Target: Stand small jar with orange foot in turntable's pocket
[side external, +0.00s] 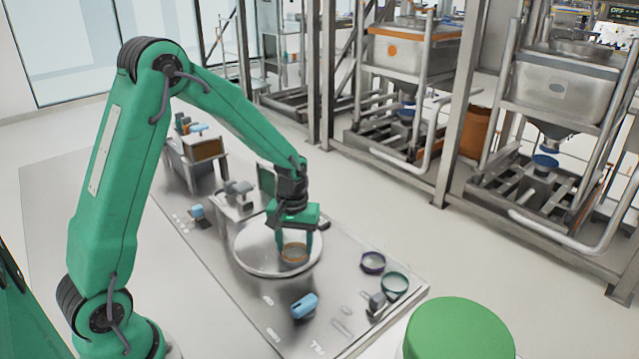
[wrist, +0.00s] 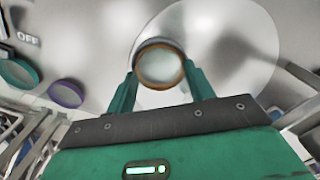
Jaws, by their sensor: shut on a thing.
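The small jar (side external: 294,255) has an orange-brown band and a clear or pale middle. It is over the near right part of the turntable (side external: 252,260), a round pale metal disc. In the wrist view the jar (wrist: 160,66) sits between the two green fingertips, with the turntable (wrist: 240,50) behind it. My gripper (side external: 294,244) points down and is shut on the jar, one finger on each side. I cannot tell whether the jar touches the disc. The turntable's pocket cannot be made out; the jar and fingers may cover it.
A purple ring-shaped piece (side external: 372,262) and a green one (side external: 394,284) stand right of the turntable. A light-blue part (side external: 304,306) lies in front of it. Metal fixtures (side external: 237,195) stand close behind it. A large green round top (side external: 458,330) is at the front right.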

